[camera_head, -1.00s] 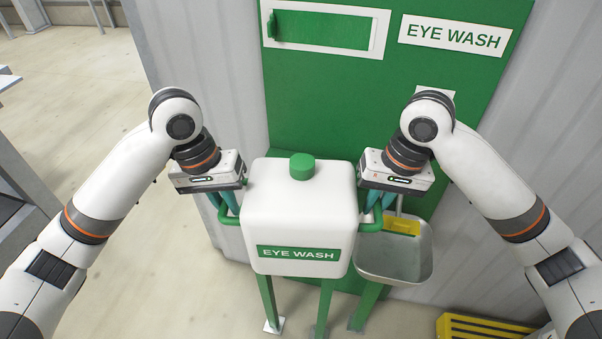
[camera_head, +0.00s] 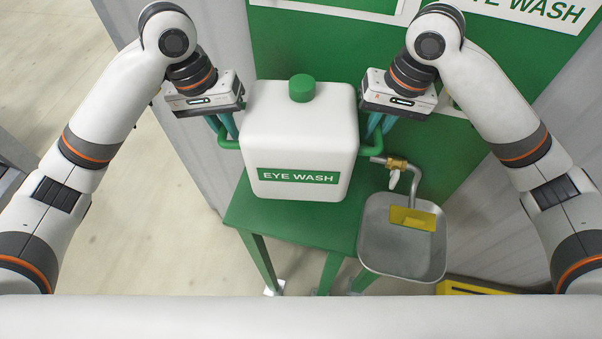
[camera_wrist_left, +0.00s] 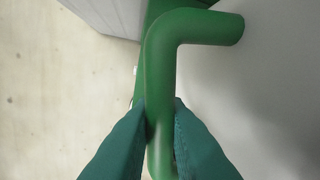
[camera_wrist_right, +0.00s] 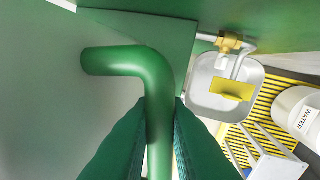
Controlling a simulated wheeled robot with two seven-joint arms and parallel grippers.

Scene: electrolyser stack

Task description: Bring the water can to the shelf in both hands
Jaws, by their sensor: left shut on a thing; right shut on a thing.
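The white water can (camera_head: 300,135), with a green cap (camera_head: 302,88) and an EYE WASH label, is upright between my grippers. My left gripper (camera_head: 227,128) is shut on its left green handle (camera_wrist_left: 160,75). My right gripper (camera_head: 376,128) is shut on its right green handle (camera_wrist_right: 153,75). The green shelf (camera_head: 300,222) shows below and in front of the can, with its rear part hidden. I cannot tell whether the can's base touches the shelf.
A metal basin (camera_head: 400,245) with a yellow flap (camera_head: 413,219) and a brass tap (camera_head: 396,163) stands close right of the shelf. A green EYE WASH panel (camera_head: 460,150) rises behind. In the right wrist view, a white WATER container (camera_wrist_right: 298,110) stands by a yellow grating (camera_wrist_right: 262,105).

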